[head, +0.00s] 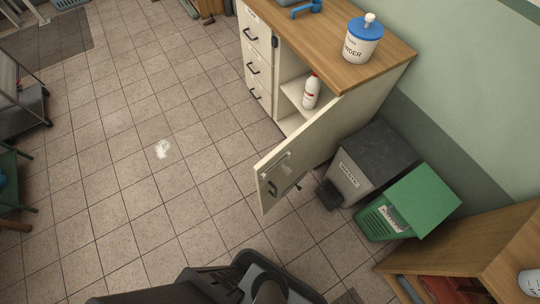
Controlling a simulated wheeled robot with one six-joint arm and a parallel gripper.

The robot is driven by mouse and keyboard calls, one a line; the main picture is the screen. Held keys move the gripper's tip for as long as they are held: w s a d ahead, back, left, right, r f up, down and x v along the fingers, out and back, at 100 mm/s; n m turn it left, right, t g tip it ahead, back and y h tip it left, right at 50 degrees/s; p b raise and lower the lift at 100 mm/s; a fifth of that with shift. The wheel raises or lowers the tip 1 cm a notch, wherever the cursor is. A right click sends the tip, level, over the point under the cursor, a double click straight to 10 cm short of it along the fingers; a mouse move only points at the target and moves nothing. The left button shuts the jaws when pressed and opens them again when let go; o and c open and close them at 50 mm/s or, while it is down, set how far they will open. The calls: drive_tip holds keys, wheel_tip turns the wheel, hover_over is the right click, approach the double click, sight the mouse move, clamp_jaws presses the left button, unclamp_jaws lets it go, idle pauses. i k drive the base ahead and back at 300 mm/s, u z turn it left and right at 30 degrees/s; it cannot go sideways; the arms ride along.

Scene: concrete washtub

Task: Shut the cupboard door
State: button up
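The cupboard door (315,143) is cream coloured and stands wide open. It is hinged at the right end of the cupboard (287,70), and its free edge points toward the lower left, into the room. A dark handle (272,188) shows near that free edge. The cupboard's open compartment has a shelf with a white bottle (311,92) with a red cap on it. My gripper is not in view; only dark parts of my own body show at the bottom edge.
Grey (372,160) and green (408,203) bins stand right of the door, with a wooden shelf unit (470,245) at the lower right. A powder tub (361,42) stands on the worktop. Tiled floor left of the door is open, with a white patch (162,149).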

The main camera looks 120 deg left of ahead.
sight(303, 147)
drive_tip(key=u, duration=3.6)
drive_tip(key=i, duration=0.45)
drive_tip(key=k, duration=0.95)
drive_tip(key=u, duration=1.15)
drive_tip(key=i, duration=0.85)
drive_tip(key=z, duration=1.4)
